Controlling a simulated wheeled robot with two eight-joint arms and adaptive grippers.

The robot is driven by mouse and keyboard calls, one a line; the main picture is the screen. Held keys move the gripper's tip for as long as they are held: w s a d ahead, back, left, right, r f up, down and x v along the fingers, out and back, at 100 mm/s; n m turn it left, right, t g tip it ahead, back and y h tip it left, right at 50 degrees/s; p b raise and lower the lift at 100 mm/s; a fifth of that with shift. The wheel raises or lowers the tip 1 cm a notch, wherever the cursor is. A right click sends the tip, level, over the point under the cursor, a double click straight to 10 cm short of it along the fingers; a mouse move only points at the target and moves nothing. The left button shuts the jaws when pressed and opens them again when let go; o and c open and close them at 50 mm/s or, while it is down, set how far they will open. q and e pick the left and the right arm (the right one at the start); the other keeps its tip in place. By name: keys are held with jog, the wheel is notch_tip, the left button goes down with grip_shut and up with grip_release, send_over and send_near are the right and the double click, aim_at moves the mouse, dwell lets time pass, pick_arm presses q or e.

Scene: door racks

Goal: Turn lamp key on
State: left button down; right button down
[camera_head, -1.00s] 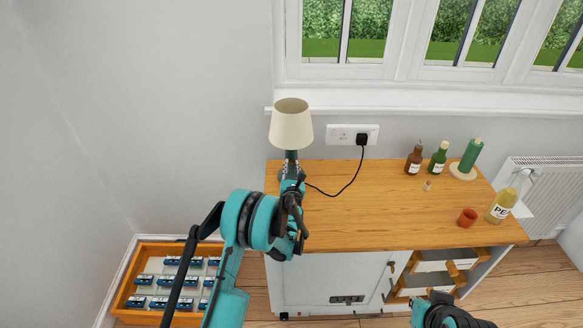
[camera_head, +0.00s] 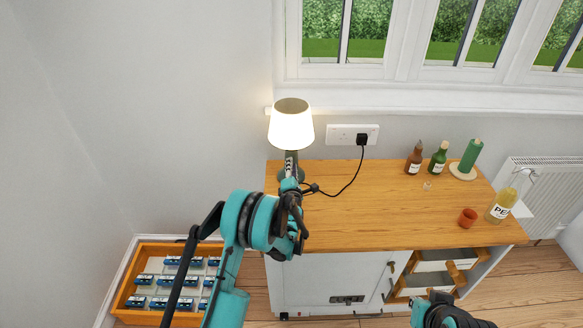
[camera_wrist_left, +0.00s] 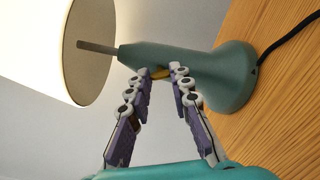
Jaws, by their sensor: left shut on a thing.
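The lamp (camera_head: 290,128) stands at the left end of the wooden cabinet top, and its shade glows. In the left wrist view its green-grey body (camera_wrist_left: 235,85) and lit shade (camera_wrist_left: 90,40) appear sideways. A small yellow key (camera_wrist_left: 184,71) sticks out of the lamp stem. My left gripper (camera_head: 290,170) is in front of the lamp stem. In the left wrist view its fingertips (camera_wrist_left: 163,74) are closed around the key, which is partly hidden by them. My right arm's end (camera_head: 445,312) shows at the bottom edge, and its fingers cannot be made out.
The cabinet top (camera_head: 375,215) is clear in the middle. A black cord (camera_head: 348,185) runs from the lamp to a wall socket (camera_head: 345,134). Bottles (camera_head: 438,158), a green candle (camera_head: 471,155) and a small terracotta pot (camera_head: 467,217) stand at the right.

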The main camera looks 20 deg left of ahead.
pick_arm(q)
jog(key=m, duration=0.5)
dwell(0.5)
jog(key=c, duration=1.4)
grip_release()
jog(key=shift+o, duration=0.2)
jog(key=v, duration=0.7)
jog(key=shift+s, duration=0.3)
jog(key=shift+d, duration=0.15)
